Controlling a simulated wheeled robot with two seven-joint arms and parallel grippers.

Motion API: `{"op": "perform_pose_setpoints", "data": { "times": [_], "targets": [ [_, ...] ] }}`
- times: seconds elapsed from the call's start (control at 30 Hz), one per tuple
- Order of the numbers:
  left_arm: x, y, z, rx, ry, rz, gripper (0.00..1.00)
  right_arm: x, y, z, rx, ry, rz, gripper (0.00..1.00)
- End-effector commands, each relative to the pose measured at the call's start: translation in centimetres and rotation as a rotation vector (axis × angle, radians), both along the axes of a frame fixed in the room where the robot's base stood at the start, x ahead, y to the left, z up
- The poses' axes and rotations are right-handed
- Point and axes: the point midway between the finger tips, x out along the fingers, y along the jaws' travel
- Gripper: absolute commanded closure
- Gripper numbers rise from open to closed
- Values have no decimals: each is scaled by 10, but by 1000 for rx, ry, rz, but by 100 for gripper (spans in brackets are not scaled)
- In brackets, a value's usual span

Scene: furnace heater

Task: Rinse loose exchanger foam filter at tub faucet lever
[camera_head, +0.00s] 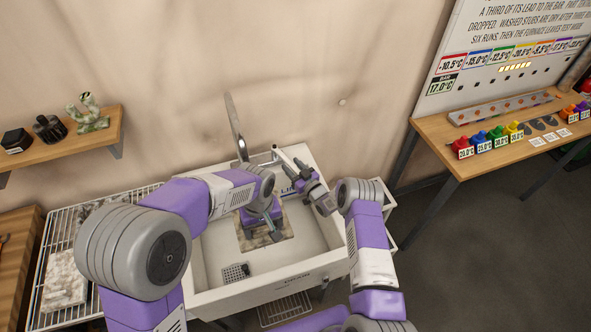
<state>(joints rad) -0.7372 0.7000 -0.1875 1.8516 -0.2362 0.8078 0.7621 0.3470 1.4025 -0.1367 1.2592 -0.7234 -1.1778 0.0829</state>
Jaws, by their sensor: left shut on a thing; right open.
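A mottled beige-brown foam filter (251,243) is inside the white tub (212,252). My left gripper (273,232) reaches down over it and is shut on it; the fingers hide part of it. The tall silver faucet (236,125) rises at the tub's back edge. My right gripper (293,171) is open at the back right of the tub, close to the faucet's base. I cannot clearly make out the faucet lever there, nor whether the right fingers touch it. No water stream can be made out.
A drain grid (236,272) lies in the tub's front left. A wire rack (48,262) with pale mottled pieces (65,280) stands left. A wall shelf (112,132) holds small items. A wooden bench (447,158) with coloured weights is right. Floor between tub and bench is clear.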

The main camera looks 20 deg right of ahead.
Motion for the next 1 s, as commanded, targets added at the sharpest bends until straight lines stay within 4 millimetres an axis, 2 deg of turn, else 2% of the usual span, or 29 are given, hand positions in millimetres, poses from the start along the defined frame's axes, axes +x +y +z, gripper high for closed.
{"op": "perform_pose_setpoints", "data": {
  "times": [0.13,0.27,0.5,0.7,0.83,1.0],
  "targets": [
    [0,0,0,-1,-1,0,57,-9,-4,0,1,1,-1,53],
    [0,0,0,-1,-1,0,57,-26,-10,0,0,3,-2,53],
    [0,0,0,-1,-1,0,57,-72,-24,0,0,2,-3,53],
    [0,0,0,-1,-1,0,57,-102,-33,0,0,1,-2,53],
    [0,0,0,-1,-1,0,57,-112,-35,0,-1,0,-1,53],
    [0,0,0,-1,-1,0,57,-115,-36,0,-1,0,-1,53]
  ]
}}
